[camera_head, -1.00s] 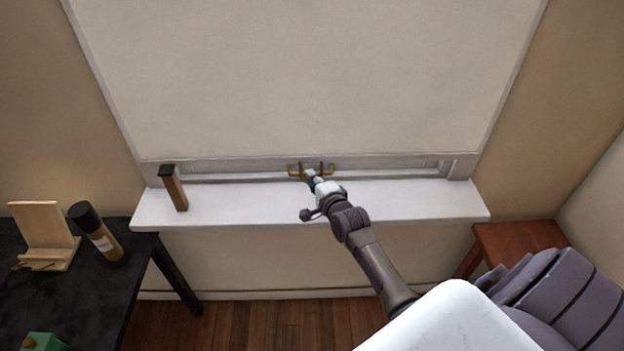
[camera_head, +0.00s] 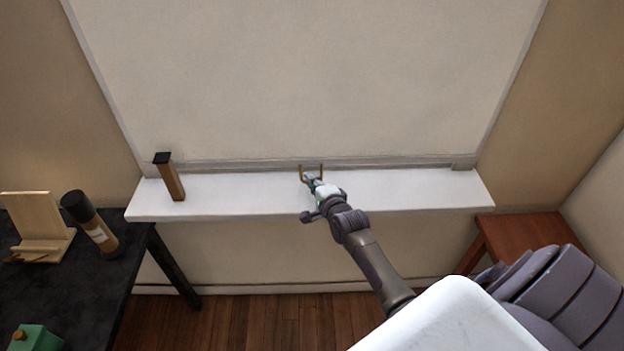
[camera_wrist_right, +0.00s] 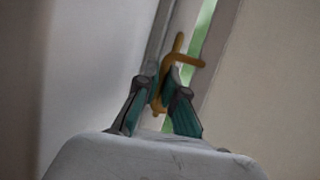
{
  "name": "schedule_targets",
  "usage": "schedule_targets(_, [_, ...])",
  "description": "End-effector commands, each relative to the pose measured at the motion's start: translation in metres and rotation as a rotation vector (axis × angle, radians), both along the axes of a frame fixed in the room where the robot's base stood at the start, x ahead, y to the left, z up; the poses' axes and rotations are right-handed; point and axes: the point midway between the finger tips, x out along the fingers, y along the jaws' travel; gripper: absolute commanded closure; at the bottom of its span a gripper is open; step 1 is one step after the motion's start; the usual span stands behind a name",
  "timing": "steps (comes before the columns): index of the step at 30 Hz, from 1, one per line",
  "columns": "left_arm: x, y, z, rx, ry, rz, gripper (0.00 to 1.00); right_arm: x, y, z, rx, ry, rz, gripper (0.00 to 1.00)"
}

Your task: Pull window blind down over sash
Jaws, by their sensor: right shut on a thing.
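The cream window blind (camera_head: 300,80) hangs over almost the whole window. Its bottom edge lies close above the white sill (camera_head: 400,195), with a narrow pale strip of frame showing below it. My right gripper (camera_head: 311,180) is at the middle of this lower edge, shut on a brass pull (camera_head: 311,170). In the right wrist view, the teal-padded fingers (camera_wrist_right: 160,100) close around the brass pull (camera_wrist_right: 172,65); a thin strip of green shows beside it. The sash is mostly hidden behind the blind. My left gripper is out of view.
A brown block with a dark top (camera_head: 169,177) stands on the sill at left. A black table (camera_head: 85,285) at left holds a wooden stand (camera_head: 40,230), a dark-capped bottle (camera_head: 92,225) and a green box (camera_head: 37,338). A reddish wooden table (camera_head: 530,232) stands at right.

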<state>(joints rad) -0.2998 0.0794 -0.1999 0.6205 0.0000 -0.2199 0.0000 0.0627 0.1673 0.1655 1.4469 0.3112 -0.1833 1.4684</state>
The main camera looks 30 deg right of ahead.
Motion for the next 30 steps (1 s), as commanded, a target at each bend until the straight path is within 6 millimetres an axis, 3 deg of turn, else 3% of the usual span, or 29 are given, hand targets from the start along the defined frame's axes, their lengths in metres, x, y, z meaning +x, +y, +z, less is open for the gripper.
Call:
schedule_targets(3, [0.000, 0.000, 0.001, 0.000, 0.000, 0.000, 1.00, 0.001, -0.001, 0.004, -0.002, -0.007, 0.000, 1.00])
schedule_targets(4, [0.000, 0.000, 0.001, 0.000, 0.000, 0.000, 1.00, 0.001, -0.001, 0.004, -0.002, -0.008, 0.000, 0.87])
schedule_targets(8, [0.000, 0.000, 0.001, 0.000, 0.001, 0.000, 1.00, 0.001, -0.001, 0.004, -0.002, -0.008, 0.000, 0.66])
schedule_targets(20, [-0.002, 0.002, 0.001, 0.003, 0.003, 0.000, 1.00, -0.006, 0.001, 0.004, -0.001, -0.005, 0.000, 0.66])
schedule_targets(30, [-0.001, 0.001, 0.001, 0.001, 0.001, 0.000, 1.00, -0.070, 0.011, 0.017, 0.000, -0.004, -0.001, 0.66])
